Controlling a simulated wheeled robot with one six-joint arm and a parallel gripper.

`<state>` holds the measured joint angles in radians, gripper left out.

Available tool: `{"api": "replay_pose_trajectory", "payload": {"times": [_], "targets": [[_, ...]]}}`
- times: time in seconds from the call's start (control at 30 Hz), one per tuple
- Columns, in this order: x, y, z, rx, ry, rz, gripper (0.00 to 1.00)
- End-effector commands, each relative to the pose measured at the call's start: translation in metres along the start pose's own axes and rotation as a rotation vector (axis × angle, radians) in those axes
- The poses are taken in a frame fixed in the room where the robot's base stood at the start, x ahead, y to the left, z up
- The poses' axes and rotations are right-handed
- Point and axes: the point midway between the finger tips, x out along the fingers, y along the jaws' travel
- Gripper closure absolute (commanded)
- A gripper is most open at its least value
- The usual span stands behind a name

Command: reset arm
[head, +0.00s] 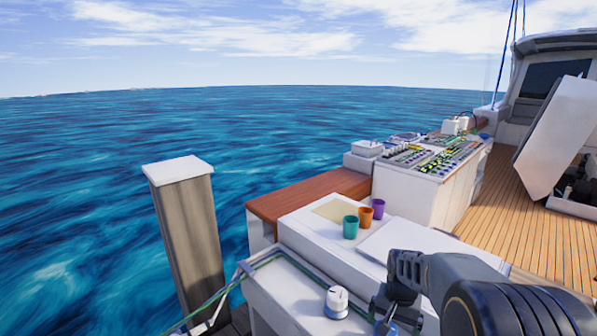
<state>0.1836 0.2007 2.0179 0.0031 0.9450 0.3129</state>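My arm reaches in from the lower right of the head view, its dark grey links bending down over a white surface. The wrist end with my gripper (385,326) is at the bottom edge of the picture. The fingers are cut off or hidden there, so I cannot tell whether they are open or shut. No held object can be made out. A white round fitting with a dark band (337,302) stands just left of the wrist end, apart from it.
Teal (350,227), orange (365,217) and purple (378,208) cups stand on a white counter (300,232) beyond my arm. A control panel (435,157) is behind them. A tilted white hatch panel (560,138) is at right. Wooden deck (520,232) is open; a post (190,240) stands left.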

Motion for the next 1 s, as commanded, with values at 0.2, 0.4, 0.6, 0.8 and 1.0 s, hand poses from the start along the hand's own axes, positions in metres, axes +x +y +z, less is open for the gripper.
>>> {"api": "replay_pose_trajectory", "payload": {"times": [0.2,0.4,0.6,0.8,1.0], "targets": [[-0.061,0.002,0.082,-0.316,0.098,-0.022,0.00],[-0.094,0.005,0.135,-0.452,0.202,-0.044,0.00],[-0.119,0.004,0.155,-0.487,0.289,-0.070,0.00],[-0.135,0.002,0.157,-0.505,0.333,-0.084,0.00],[-0.134,0.001,0.157,-0.505,0.331,-0.083,0.11]]}}
